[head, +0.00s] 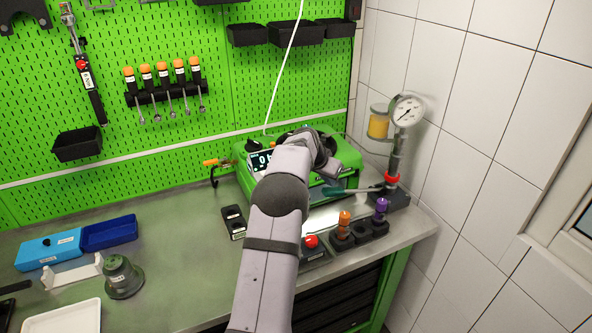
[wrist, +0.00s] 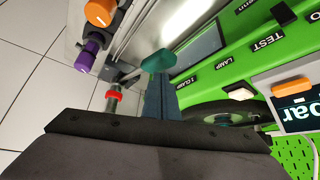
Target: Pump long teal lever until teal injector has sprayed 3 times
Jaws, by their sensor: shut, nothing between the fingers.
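The lever has a teal grip (head: 338,191) on a thin metal rod that runs to the gauge pump (head: 395,160) at the right end of the bench. In the wrist view the teal grip (wrist: 158,60) lies just beyond the fingertips of my gripper (wrist: 160,92). The fingers are shut with nothing between them; whether they touch the grip I cannot tell. In the head view my arm hides the fingertips and part of the green tester (head: 347,152). I cannot make out a teal injector in either view.
An orange-topped injector (head: 344,219) and a purple-topped injector (head: 381,207) stand in a black holder in front of the lever. A red button (head: 311,241) is left of them. A round gauge (head: 408,110) tops the pump, close to the tiled wall.

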